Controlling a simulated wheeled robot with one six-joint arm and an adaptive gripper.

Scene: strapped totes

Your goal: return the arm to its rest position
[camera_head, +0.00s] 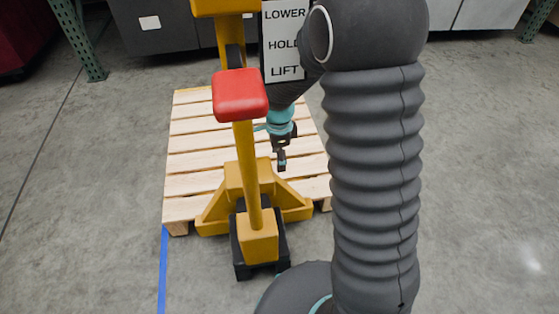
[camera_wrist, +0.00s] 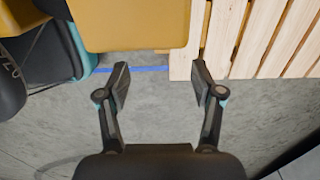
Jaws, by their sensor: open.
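My gripper (camera_wrist: 160,82) shows in the wrist view with its two fingers spread apart and nothing between them. Grey floor and a yellow surface lie beyond the fingertips. In the head view my gripper (camera_head: 281,160) hangs beyond the yellow post, over the wooden pallet (camera_head: 188,178). My dark arm with its ribbed sleeve fills the middle right and hides part of the place behind it.
A yellow pallet jack (camera_head: 247,180) with a red knob (camera_head: 240,95) stands at the pallet. A sign (camera_head: 285,42) reads LOWER, HOLD, LIFT. A blue floor line (camera_head: 163,270) runs at left. Dark bins and green rack posts (camera_head: 80,40) stand behind. Floor at left and right is clear.

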